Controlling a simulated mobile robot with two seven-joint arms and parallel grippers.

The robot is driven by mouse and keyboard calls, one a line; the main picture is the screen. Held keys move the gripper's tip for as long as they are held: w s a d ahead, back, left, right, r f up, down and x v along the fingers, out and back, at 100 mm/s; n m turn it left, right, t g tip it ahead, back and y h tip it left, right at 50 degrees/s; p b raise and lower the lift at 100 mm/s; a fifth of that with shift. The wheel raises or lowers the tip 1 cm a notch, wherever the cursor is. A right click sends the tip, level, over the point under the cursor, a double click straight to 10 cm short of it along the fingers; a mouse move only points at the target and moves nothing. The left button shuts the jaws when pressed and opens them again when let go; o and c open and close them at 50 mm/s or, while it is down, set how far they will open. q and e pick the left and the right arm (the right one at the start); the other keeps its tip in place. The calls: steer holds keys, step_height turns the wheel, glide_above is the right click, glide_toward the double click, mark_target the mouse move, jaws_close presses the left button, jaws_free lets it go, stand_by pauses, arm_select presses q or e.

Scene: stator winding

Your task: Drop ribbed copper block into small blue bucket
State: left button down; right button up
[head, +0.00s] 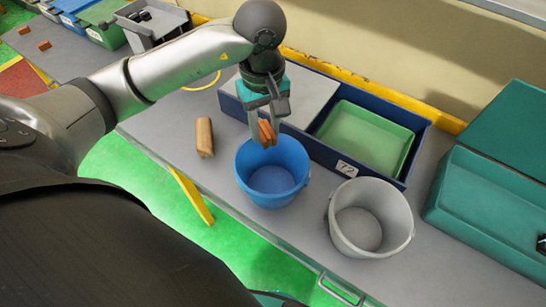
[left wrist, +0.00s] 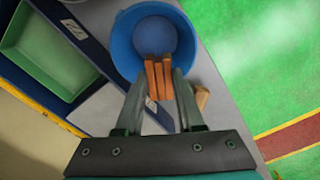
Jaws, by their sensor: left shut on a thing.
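My left gripper (head: 264,128) is shut on the ribbed copper block (head: 267,132), an orange-brown piece with ridges. The block is held over the back rim of the small blue bucket (head: 256,197), near its opening. In the left wrist view the block (left wrist: 158,80) sits between the two fingertips (left wrist: 158,85), its far end overlapping the near part of the blue bucket (left wrist: 127,52). The visible floor of the bucket is empty. My right gripper is not in view.
A grey bucket (head: 398,243) stands right of the blue one. A tan block (head: 204,138) lies to its left. Behind is a blue tray (head: 318,154) with a green bin (head: 366,138). A teal case (head: 490,200) stands at the right. The table's front edge is close.

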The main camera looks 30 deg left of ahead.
arm_select(q)
steer(key=shift+a+r, duration=0.1)
steer(key=shift+f, duration=0.2)
step_height(320, 180, down, 4)
steer(key=shift+b, duration=1.2)
steer(key=shift+a+f+b, duration=0.1)
steer(key=shift+f+b, duration=0.3)
steer(key=shift+f, duration=0.4)
steer(key=shift+c, duration=2.2)
jaws_free()
